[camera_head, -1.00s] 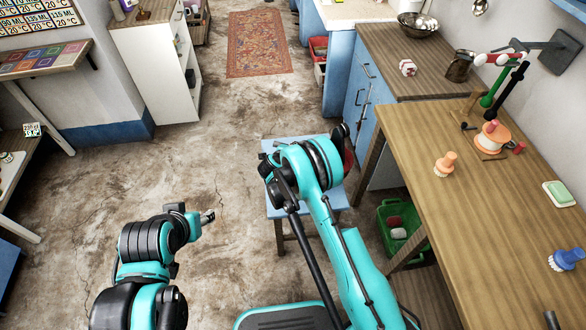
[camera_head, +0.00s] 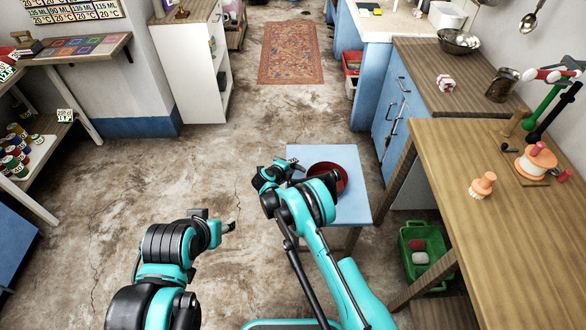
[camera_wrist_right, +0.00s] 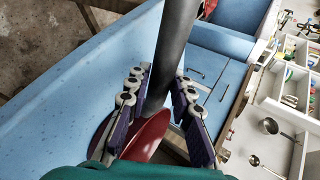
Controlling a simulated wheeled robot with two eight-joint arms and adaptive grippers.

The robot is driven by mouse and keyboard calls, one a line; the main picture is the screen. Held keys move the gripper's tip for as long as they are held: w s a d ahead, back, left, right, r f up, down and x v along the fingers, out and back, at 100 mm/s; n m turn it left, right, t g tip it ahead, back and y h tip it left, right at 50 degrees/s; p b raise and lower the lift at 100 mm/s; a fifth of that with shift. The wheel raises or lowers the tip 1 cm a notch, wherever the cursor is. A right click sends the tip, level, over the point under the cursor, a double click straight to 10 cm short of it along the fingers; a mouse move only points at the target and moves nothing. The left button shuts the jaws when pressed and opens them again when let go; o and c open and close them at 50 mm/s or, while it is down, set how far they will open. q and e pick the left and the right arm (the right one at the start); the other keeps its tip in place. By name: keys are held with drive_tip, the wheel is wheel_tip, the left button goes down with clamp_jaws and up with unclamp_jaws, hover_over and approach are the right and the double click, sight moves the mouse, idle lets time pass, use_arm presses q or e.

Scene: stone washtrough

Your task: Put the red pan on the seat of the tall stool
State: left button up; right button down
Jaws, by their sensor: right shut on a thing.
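The red pan (camera_head: 341,181) shows in the head view over the blue seat of the tall stool (camera_head: 350,211), partly hidden by my right arm. In the right wrist view its red body (camera_wrist_right: 150,137) shows below a dark handle (camera_wrist_right: 174,60). My right gripper (camera_head: 283,167) is shut on the pan, with the handle between its fingers (camera_wrist_right: 160,92). I cannot tell whether the pan touches the seat. The blue seat fills much of the left of the wrist view (camera_wrist_right: 70,110). My left gripper (camera_head: 231,227) is over the floor left of the stool, its fingers too small to judge.
A wooden table (camera_head: 460,190) with an orange-knobbed brush (camera_head: 481,186) stands right of the stool. A green crate (camera_head: 421,256) sits below it. Blue cabinets (camera_head: 397,110) stand behind at the right. The floor left of the stool is clear, up to the rug (camera_head: 290,53).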

drive_tip(key=shift+r, duration=0.1)
drive_tip(key=c, duration=1.3)
unclamp_jaws()
